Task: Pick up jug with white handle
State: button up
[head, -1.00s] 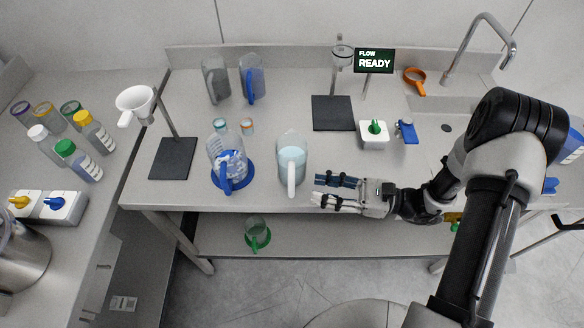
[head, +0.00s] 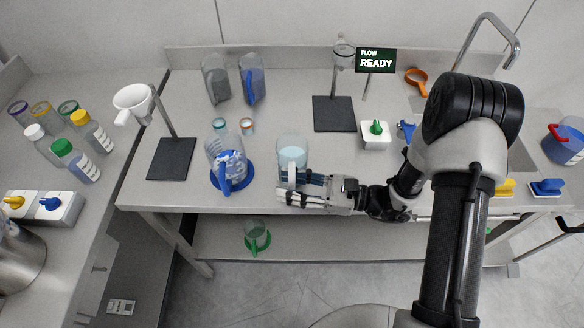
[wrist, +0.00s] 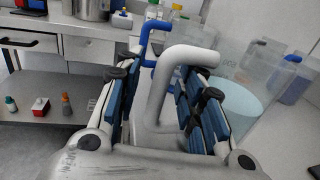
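The jug with the white handle (head: 291,154) stands upright on the steel bench and holds pale blue liquid. My gripper (head: 284,187) is at its near side and covers most of the handle in the head view. In the wrist view the white handle (wrist: 157,88) stands between the two blue-padded fingers of my gripper (wrist: 155,72). The fingers are apart, with a gap on the left side of the handle; contact on the right side is unclear. The jug's clear body (wrist: 245,108) is to the right, behind the right finger.
A jug with a blue handle (head: 227,165) stands on a blue base close to the left. Two more jugs (head: 252,80) stand at the back. A funnel stand (head: 172,158) is further left. A white box with a green knob (head: 376,134) is to the right.

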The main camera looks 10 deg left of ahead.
grip_shut()
dwell(0.7)
